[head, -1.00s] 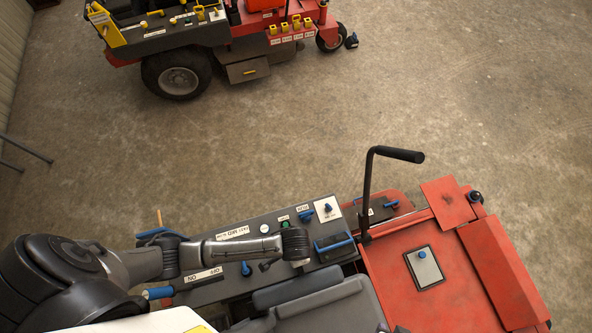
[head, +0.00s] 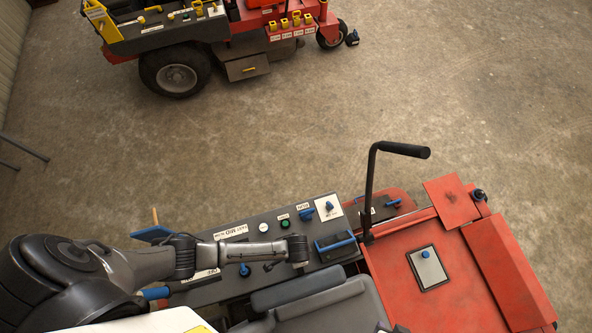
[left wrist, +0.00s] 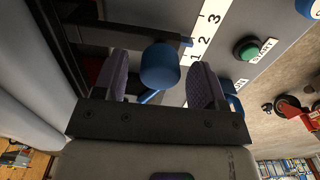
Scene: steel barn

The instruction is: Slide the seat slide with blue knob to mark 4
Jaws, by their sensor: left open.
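The seat slide's blue knob (left wrist: 160,65) shows in the left wrist view. It lies between the spread fingers of my left gripper (left wrist: 162,78), with visible space on both sides. In the head view my left gripper (head: 300,266) points down at the grey console's seat-side edge, and hides the slide there. My right gripper is not in view.
The grey console (head: 215,287) carries a green start button (head: 285,224), a blue switch (head: 306,214) and another blue knob (head: 245,270). A blue handle (head: 335,246) sits close right of my gripper. The seat (head: 300,291) is below it. A tall black lever (head: 368,195) rises farther right.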

